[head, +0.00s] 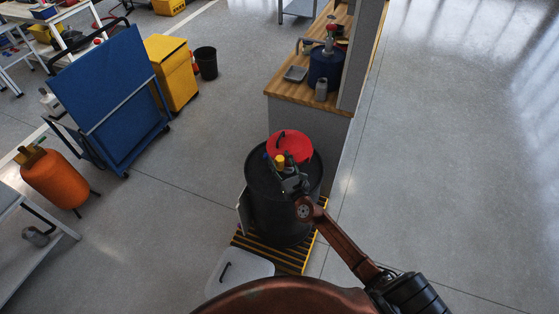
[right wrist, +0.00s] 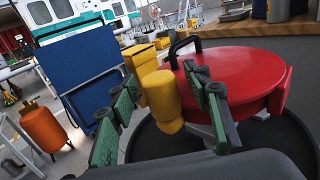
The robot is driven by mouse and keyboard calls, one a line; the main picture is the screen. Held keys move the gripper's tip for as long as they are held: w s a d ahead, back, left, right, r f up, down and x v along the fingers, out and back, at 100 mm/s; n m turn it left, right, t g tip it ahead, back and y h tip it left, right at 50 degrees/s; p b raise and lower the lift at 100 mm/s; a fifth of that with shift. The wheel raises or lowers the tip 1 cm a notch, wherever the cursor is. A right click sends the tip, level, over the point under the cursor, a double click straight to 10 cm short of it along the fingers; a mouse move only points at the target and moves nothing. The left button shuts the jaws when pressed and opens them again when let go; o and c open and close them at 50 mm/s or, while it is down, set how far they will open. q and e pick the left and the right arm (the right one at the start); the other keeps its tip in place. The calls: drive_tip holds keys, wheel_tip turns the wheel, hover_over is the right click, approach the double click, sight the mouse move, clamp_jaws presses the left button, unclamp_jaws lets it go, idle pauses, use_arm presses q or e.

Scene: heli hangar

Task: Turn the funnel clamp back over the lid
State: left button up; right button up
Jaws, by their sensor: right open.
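A red lid (head: 290,145) with a black handle covers a round funnel on a dark drum (head: 277,212). The yellow funnel clamp (head: 280,160) stands at the lid's near left edge. In the right wrist view the clamp (right wrist: 163,98) shows as a yellow block and rounded cylinder beside the red lid (right wrist: 235,82). My right gripper (head: 290,178) is at the near side of the clamp. Its green-padded fingers are open, with the yellow cylinder showing between them; I cannot tell whether they touch it. My left gripper is out of view.
The drum stands on a yellow-and-black striped platform (head: 308,252). A pale bin with a black handle (head: 238,270) is in front. A wooden-topped bench (head: 300,91) is behind. A blue panel cart (head: 120,90) and orange tank (head: 55,180) stand left. Floor at right is clear.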

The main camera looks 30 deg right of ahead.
drive_tip(key=c, duration=1.2)
